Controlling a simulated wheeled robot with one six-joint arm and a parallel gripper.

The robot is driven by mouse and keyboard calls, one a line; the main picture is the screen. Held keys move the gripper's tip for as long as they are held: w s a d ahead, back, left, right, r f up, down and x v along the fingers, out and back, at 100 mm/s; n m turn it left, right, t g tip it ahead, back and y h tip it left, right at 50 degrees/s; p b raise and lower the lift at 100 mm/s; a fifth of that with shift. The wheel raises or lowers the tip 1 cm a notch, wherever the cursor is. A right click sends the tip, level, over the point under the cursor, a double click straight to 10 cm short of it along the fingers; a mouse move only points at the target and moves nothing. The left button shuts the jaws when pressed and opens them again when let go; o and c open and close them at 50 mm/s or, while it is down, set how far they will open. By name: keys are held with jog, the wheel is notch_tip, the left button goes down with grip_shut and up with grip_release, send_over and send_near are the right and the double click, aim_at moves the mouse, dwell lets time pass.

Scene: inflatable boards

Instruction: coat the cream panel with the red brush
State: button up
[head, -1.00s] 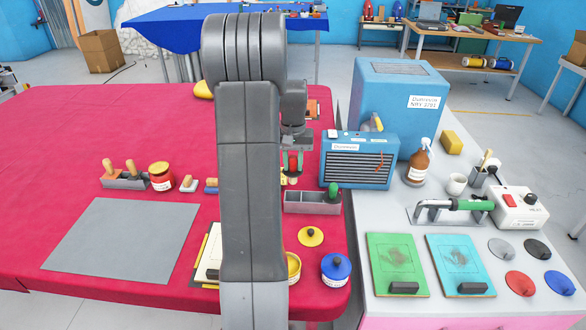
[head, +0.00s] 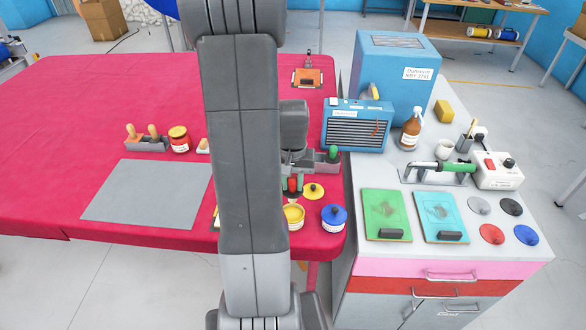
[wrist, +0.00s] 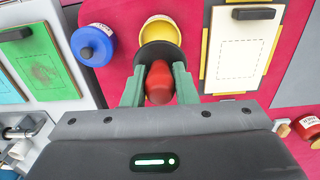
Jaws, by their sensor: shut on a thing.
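The red brush (wrist: 160,84) is held by its red handle between the green fingers of my gripper (wrist: 159,88). A dark round part surrounds the handle's far end, and the bristles are hidden. Whether the brush touches the pot is unclear. The cream panel (wrist: 239,52), with a dashed outline and a black block at one end, lies right of the gripper in the wrist view. In the head view my arm hides most of it.
A blue pot (head: 334,216) stands close beside the yellow one, with a yellow lid (head: 314,191) behind. Green (head: 387,215) and cyan panels (head: 440,215) lie on the bench. A bare grey mat (head: 147,193) lies left.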

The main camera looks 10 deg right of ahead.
aim_at(293, 196)
jog(key=shift+w+f+b, duration=0.1)
jog(key=shift+f+b, duration=2.05)
jog(key=shift+f, duration=0.85)
jog(key=shift+f+b, duration=0.55)
jog(key=shift+f, duration=0.05)
jog(key=shift+r, duration=0.1)
jog(key=shift+r+p, duration=2.6)
jog(key=shift+r, duration=0.9)
